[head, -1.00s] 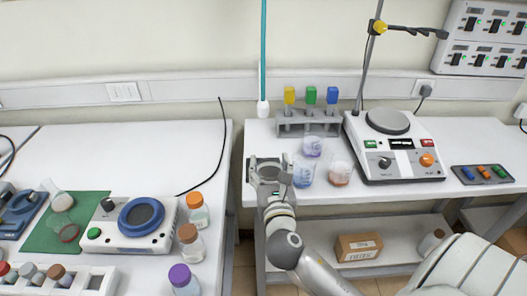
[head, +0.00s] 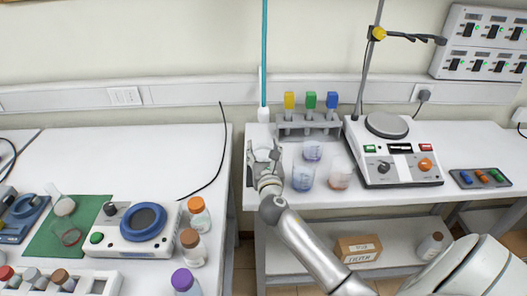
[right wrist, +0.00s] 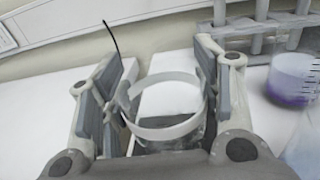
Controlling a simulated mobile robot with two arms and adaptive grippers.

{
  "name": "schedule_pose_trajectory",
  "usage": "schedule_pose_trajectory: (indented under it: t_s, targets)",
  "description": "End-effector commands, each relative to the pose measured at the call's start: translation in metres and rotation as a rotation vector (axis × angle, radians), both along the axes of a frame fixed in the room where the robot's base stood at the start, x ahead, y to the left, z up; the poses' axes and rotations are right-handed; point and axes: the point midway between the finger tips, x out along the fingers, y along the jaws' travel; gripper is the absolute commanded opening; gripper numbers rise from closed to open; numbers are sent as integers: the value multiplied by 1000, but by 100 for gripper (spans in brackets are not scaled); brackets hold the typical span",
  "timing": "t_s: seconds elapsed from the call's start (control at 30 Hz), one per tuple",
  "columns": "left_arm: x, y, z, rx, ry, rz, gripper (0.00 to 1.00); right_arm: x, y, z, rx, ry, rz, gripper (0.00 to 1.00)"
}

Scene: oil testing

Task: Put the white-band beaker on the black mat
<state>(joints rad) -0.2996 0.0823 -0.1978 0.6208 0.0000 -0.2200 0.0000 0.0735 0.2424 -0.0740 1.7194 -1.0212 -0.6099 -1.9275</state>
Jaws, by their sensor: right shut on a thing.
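The white-band beaker (right wrist: 168,130) is clear glass with a broad white band around its rim. It stands between the fingers of my right gripper (right wrist: 162,112) in the right wrist view, and the gripper is shut on it. In the head view the right gripper (head: 262,158) is over the left end of the right bench, and it mostly hides the beaker. My left gripper is not in view.
Beakers with blue (head: 303,178), purple (head: 312,152) and orange (head: 340,176) tints stand right of the gripper. Behind are a tube rack (head: 308,127) and a hotplate (head: 393,155). A gap separates the left bench, which holds a green mat (head: 45,240) and several bottles.

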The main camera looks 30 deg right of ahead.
Motion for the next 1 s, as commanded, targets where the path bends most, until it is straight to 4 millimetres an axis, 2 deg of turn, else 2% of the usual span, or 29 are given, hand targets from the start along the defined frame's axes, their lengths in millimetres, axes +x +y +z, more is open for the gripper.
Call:
schedule_pose_trajectory:
  t_s: [0.33,0.37,0.53,0.93,1.0]
  targets:
    - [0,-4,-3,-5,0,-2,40,0,0,-3,0,-1,0,33]
    - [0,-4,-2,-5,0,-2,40,0,0,-4,0,-1,0,60]
    - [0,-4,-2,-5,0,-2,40,0,0,-3,0,-1,0,80]
    - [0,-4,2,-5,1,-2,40,0,0,2,0,-1,0,80]
    - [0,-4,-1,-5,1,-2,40,-6,4,-1,-1,0,1,80]
